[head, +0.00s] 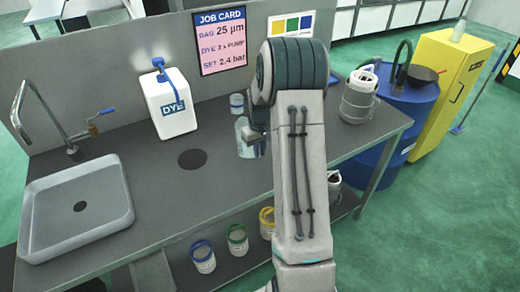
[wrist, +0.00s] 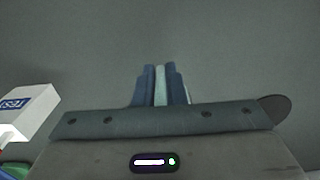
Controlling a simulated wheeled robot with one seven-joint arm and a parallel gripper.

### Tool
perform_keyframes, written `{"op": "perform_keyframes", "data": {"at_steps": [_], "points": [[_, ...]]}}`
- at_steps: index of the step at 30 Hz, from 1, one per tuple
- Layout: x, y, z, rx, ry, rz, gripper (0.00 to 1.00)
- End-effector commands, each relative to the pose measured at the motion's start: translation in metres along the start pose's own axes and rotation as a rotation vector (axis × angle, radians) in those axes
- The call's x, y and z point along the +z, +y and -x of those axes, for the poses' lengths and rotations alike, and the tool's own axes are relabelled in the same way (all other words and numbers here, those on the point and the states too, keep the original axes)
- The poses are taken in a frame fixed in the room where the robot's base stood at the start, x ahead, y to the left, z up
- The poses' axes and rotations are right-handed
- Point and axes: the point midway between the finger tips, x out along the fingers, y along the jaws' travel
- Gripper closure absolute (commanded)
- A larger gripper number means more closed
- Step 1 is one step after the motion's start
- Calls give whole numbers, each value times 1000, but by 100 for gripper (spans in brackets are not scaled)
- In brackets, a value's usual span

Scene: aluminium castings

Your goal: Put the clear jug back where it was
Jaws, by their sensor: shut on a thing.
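The clear jug (head: 246,138) is a pale see-through vessel in the head view, left of my arm and partly hidden by it. My gripper (wrist: 162,86) shows in the wrist view with its two blue fingers shut on a thin pale-green strip, which looks like part of the jug (wrist: 161,84). In the head view the gripper is mostly hidden behind my arm. The jug looks upright over the grey counter (head: 225,180); I cannot tell whether it touches it. A dark round spot (head: 192,159) lies on the counter left of the jug.
A white DYE container (head: 169,105) stands left of the jug; a small blue-banded pot (head: 237,104) stands behind it. The sink (head: 77,209) is far left. Banded pots (head: 203,257) sit on the lower shelf. The counter's front middle is clear.

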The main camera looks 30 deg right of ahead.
Motion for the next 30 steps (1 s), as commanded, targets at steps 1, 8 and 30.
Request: {"op": "perform_keyframes", "data": {"at_steps": [1,8,30], "points": [[0,0,-1,0,0,0,100],[0,0,-3,0,0,0,68],[-1,0,79,2,5,-1,68]]}}
